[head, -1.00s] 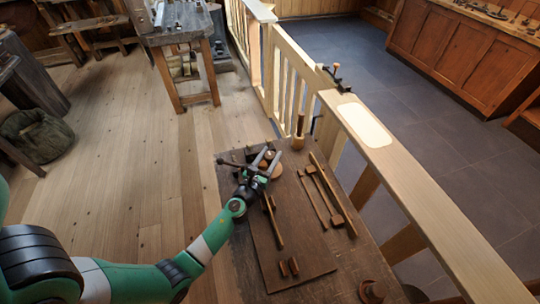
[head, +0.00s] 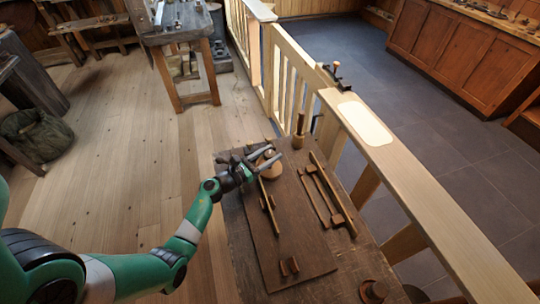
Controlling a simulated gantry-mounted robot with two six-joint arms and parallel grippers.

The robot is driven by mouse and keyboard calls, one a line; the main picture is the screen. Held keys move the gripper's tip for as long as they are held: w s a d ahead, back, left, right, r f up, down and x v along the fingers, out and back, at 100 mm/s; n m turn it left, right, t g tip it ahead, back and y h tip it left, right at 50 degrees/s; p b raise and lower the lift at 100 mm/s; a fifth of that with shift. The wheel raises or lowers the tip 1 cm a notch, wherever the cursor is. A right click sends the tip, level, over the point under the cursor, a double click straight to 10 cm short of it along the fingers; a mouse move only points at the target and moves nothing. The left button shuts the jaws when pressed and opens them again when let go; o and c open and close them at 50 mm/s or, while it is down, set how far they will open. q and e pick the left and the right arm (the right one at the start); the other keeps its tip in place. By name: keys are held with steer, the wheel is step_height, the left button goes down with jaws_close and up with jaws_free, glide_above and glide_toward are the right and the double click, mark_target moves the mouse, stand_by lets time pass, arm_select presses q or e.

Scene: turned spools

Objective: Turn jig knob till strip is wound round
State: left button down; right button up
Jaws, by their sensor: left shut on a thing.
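The jig is a dark wooden board (head: 290,248) on the bench, with a pale round wooden piece (head: 271,171) near its far end. My left gripper (head: 273,154) is over this round piece, its fingers pointing right. It is shut on what seems to be the jig knob, which the fingers mostly hide. I cannot make out how far the strip lies round anything. My right gripper is not in view.
Long wooden bars (head: 332,194) lie on the bench's right. An upright wooden piece (head: 299,133) stands at its far right corner, and a round brown piece (head: 373,291) at the near right. A pale railing (head: 400,165) borders the bench's right side.

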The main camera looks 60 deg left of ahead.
arm_select(q)
steer(key=shift+a+f+m+h+b, duration=0.2)
steer(key=shift+m+h+b, duration=0.25)
steer(key=shift+h, duration=0.35)
steer(key=m+h+b, duration=0.3)
steer(key=h+b, duration=0.1)
steer(key=b, duration=0.1)
steer(key=m+h+b, duration=0.3)
steer(key=h+b, duration=0.1)
steer(key=h, duration=0.1)
steer(key=shift+d+f+b, duration=0.1)
steer(key=shift+b, duration=0.25)
steer(key=shift+r+m+g+h+b, duration=0.2)
steer(key=shift+m+g+h+b, duration=0.15)
steer(key=shift+g+h+b, duration=0.25)
steer(key=shift+d, duration=0.1)
steer(key=shift+c, duration=1.5)
jaws_free()
steer(key=shift+r, duration=0.1)
steer(key=shift+r, duration=0.1)
